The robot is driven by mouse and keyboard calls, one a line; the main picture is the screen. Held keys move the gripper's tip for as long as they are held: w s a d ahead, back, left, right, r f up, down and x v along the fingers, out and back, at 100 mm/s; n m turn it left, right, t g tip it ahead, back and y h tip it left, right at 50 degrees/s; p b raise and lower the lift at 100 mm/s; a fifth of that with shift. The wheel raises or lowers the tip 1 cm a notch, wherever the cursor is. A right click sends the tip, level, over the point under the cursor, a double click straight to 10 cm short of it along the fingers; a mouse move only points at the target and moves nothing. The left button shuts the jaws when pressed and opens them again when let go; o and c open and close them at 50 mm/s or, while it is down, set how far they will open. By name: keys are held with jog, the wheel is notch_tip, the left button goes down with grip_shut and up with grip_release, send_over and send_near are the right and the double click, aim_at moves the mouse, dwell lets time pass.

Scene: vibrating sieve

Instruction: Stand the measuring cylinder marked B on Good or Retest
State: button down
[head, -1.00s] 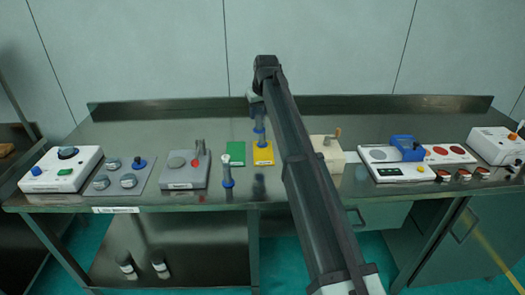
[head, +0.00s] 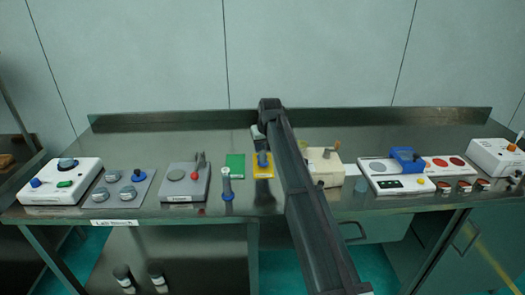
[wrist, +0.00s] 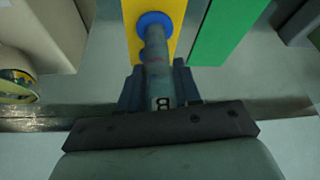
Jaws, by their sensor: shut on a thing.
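My gripper (head: 260,136) is shut on a clear measuring cylinder (head: 262,147) and holds it upright. In the wrist view the cylinder (wrist: 156,52) sits between the gripper's two fingers (wrist: 160,82), with a dark mark that reads as B near its top end. Its blue base (wrist: 154,20) is over the yellow pad (wrist: 178,14), which also shows in the head view (head: 263,175). I cannot tell whether the base touches the pad. A green pad (head: 235,165) lies just left of the yellow one in the head view. The pads' wording is not readable.
A second cylinder with a blue base (head: 227,186) stands near the front edge, close to the pads. A grey device with a red-tipped lever (head: 183,182) is at left and a beige box (head: 324,165) at right. The back of the bench is clear.

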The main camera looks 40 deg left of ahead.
jog(key=shift+f, duration=0.85)
jog(key=shift+f, duration=0.1)
jog(key=c, duration=0.8)
grip_release()
jog(key=v, duration=1.2)
